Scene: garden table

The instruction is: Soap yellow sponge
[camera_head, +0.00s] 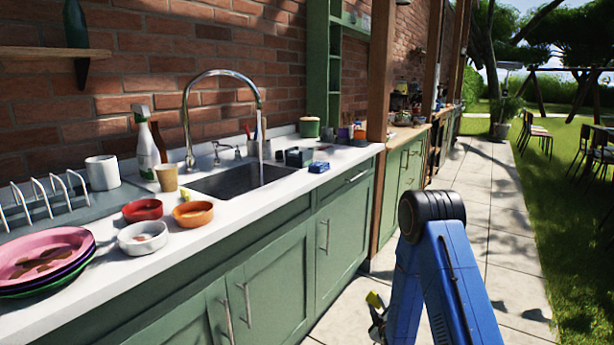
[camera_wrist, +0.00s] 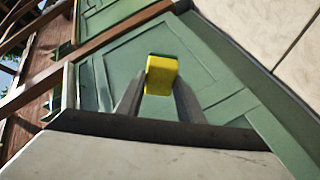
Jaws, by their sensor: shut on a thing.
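My gripper (camera_wrist: 160,92) is shut on a yellow sponge (camera_wrist: 161,76) with a thin green layer along its top edge. In the head view the yellow sponge (camera_head: 374,299) shows small at the lower middle, in front of the green cabinets and below counter height. My gripper (camera_head: 377,320) is partly hidden there by my blue arm. A white spray bottle (camera_head: 147,150) and a dark brown bottle (camera_head: 159,141) stand at the back of the counter, left of the tap. I cannot tell which holds soap.
The sink (camera_head: 238,180) lies under a curved tap (camera_head: 187,110), with a pale streak like running water below its spout. Bowls (camera_head: 143,240), stacked plates (camera_head: 40,262) and a dish rack (camera_head: 50,205) crowd the left counter. A blue item (camera_head: 319,167) lies right of the sink.

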